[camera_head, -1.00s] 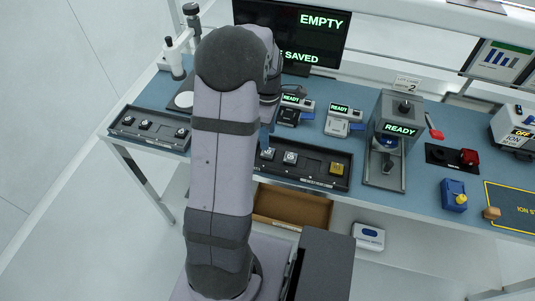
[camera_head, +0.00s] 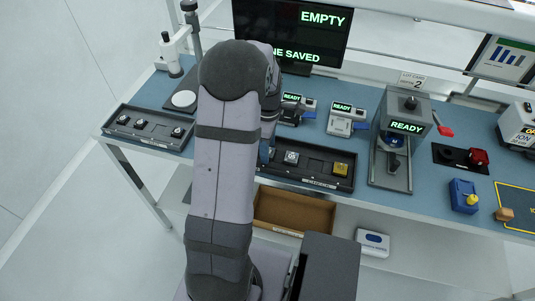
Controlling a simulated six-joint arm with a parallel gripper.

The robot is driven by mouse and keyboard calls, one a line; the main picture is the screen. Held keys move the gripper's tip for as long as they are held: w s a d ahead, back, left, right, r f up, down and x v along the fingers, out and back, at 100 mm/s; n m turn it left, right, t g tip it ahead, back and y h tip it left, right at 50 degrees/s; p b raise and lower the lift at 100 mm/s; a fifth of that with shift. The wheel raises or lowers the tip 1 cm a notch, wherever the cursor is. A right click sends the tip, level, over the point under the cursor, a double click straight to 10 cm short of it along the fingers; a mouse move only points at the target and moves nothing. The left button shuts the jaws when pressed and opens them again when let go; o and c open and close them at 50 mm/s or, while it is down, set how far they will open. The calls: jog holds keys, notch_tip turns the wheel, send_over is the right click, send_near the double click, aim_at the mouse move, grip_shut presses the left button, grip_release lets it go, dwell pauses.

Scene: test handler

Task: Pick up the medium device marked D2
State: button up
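A black tray (camera_head: 315,177) in the middle of the table holds a small silver-and-dark device (camera_head: 291,158) and a gold device (camera_head: 340,169). The tray's left end is hidden behind my arm. A second black tray (camera_head: 150,141) at the left holds small devices (camera_head: 139,124). Their markings are too small to read, so I cannot tell which one is D2.
Two small stations (camera_head: 345,118) marked READY stand behind the middle tray. A taller grey press (camera_head: 407,150) stands to its right. A brown open bin (camera_head: 295,211) is below the table edge.

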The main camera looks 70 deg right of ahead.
jog(key=c, duration=0.9)
jog(key=shift+o, duration=0.2)
jog(key=shift+r, duration=0.25)
jog(key=shift+r+p, duration=2.15)
jog(key=shift+r, duration=0.15)
